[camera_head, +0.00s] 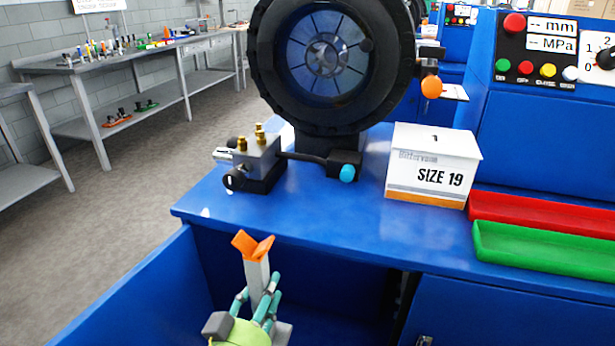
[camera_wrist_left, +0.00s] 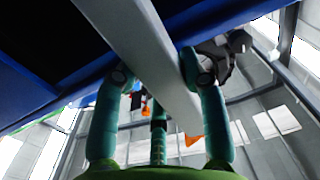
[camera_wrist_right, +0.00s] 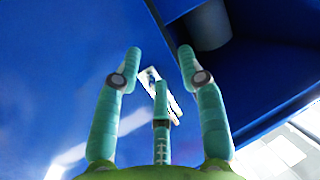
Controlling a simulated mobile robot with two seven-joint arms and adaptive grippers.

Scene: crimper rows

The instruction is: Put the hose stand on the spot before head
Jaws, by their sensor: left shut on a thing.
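The hose stand is a grey post (camera_head: 257,277) with an orange V-shaped top. It stands roughly upright, tilted slightly, in front of the blue bench's front edge in the head view. My left gripper (camera_head: 262,298) is shut around the post below its top. The grey post (camera_wrist_left: 147,50) runs between the teal fingers in the left wrist view. The crimper head (camera_head: 262,62), a black ring, stands on the bench, behind and to the right of the stand. I cannot make out a marked spot before it. My right gripper (camera_wrist_right: 160,62) is open and empty, facing blue panels.
A valve block (camera_head: 258,160) with brass fittings sits on the bench, left of the head. A SIZE 19 box (camera_head: 432,165), a red tray (camera_head: 540,215) and a green tray (camera_head: 540,255) stand right. The blue bench top (camera_head: 330,215) is clear at the front middle.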

